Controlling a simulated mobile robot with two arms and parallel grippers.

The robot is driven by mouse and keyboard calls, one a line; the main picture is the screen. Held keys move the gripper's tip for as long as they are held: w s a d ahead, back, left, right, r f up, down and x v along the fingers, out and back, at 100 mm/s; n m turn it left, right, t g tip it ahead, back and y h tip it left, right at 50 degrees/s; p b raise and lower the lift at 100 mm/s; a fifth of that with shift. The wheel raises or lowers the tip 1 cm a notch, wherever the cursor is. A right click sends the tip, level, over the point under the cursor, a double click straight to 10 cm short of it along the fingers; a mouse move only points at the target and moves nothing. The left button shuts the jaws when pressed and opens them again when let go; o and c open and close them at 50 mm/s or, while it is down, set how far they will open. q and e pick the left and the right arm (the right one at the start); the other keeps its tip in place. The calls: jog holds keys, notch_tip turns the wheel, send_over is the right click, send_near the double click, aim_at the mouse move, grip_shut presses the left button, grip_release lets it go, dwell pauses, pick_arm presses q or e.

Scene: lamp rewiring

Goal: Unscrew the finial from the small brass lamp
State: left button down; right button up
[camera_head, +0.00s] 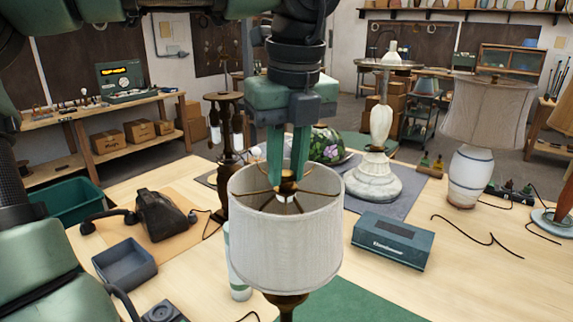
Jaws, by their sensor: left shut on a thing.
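The small brass lamp stands upright at the front centre, with a pale drum shade (287,243) and a dark brass stem (287,302) below it. Its shade is open at the top, and thin brass spokes meet at a hub in the middle. My left gripper (288,182) points straight down over the shade, its two green fingers inside the top ring. It is shut on the finial at the hub. The finial is mostly hidden between the fingertips. My right gripper is not in view.
A grey tray (124,264), a black telephone-like device (163,215) and a teal box (391,241) lie around the lamp. A white-based lamp (470,176) and a pale column lamp (376,180) stand to the right. Wood table shows bare at right front (470,290).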

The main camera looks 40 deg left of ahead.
pick_arm(q)
jog(key=n, duration=0.3)
jog(key=shift+w+d+n+g+p, duration=0.1)
jog(key=shift+n+g+p, duration=0.2)
jog(key=n, duration=0.4)
jog(key=shift+g, duration=0.3)
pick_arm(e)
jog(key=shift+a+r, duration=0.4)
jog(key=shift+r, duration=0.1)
pick_arm(q)
jog(key=n+p, duration=0.1)
jog(key=n, duration=0.3)
jog(key=n+g, duration=0.1)
jog(key=n, duration=0.3)
jog(key=shift+n+h, duration=0.3)
jog(key=shift+h, duration=0.1)
jog(key=c, duration=1.2)
grip_release()
jog(key=shift+o, duration=0.2)
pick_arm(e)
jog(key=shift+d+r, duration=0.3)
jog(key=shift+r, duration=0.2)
